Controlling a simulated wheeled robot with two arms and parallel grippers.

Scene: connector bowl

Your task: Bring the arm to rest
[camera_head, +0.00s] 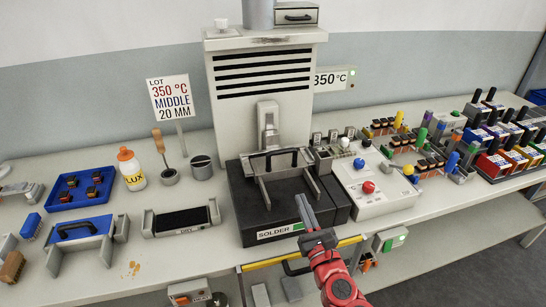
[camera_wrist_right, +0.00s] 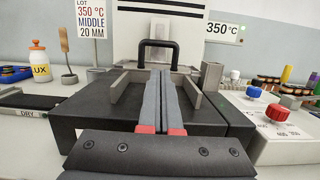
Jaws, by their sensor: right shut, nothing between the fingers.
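My right gripper (camera_head: 305,212) is shut and empty, with its fingertips in front of the black solder unit (camera_head: 240,200). In the right wrist view its long grey fingers (camera_wrist_right: 160,85) lie together and point at the unit. The red right arm (camera_head: 338,285) comes in from the bottom of the head view. A dark handle (camera_head: 274,155) stands on the unit between two grey side rails (camera_head: 264,192); it also shows in the right wrist view (camera_wrist_right: 158,43). My left gripper is not in view.
A yellow bar (camera_head: 305,254) runs along the bench front. Connector racks fill the right.

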